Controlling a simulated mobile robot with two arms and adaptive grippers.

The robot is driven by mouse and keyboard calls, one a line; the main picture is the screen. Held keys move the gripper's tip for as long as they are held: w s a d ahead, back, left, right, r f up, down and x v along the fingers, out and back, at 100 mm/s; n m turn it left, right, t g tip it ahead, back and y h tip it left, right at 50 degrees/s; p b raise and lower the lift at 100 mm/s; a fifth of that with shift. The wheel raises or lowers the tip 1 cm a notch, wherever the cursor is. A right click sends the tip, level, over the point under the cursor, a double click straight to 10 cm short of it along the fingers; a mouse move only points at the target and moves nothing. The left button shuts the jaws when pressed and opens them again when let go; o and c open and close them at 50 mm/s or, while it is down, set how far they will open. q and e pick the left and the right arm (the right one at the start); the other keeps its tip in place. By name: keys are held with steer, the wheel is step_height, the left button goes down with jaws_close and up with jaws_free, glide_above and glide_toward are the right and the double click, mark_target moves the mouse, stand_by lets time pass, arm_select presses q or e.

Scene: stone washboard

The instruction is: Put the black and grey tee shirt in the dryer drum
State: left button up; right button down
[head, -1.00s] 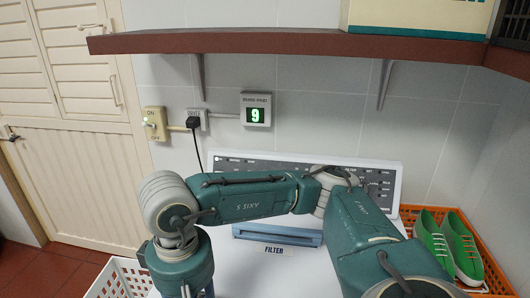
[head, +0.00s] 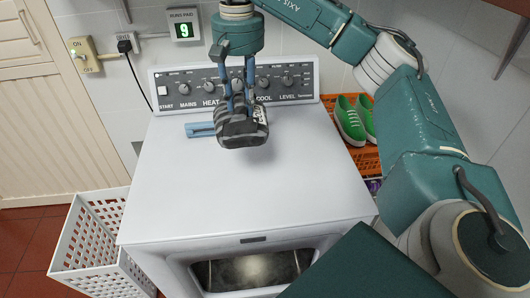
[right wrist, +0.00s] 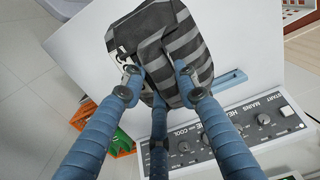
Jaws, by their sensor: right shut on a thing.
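The black and grey tee shirt (head: 241,124) is bunched up and held by my right gripper (head: 239,95), above the back of the white dryer's top (head: 250,185). In the right wrist view, the blue fingers of my right gripper (right wrist: 158,85) close around the shirt (right wrist: 175,50), which shows grey stripes on black. The dryer's front opening (head: 252,270) shows at the bottom of the head view, with the metal drum inside. It is partly cut off by the picture edge and my arm. My left gripper is not in view.
The control panel (head: 190,88) with knobs stands along the dryer's back edge. A blue filter handle (head: 200,130) is on the top. A white basket (head: 90,235) stands left; an orange crate (head: 366,158) with green shoes (head: 349,120) stands right. The dryer's top is otherwise clear.

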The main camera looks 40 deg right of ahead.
steer(key=b, duration=0.2)
glide_above(249, 178)
step_height(249, 178, down, 9)
step_height(249, 178, down, 11)
steer(key=p, duration=0.3)
steer(key=shift+w+r, duration=0.1)
steer(key=shift+f, duration=0.3)
steer(key=c, duration=1.3)
jaws_free()
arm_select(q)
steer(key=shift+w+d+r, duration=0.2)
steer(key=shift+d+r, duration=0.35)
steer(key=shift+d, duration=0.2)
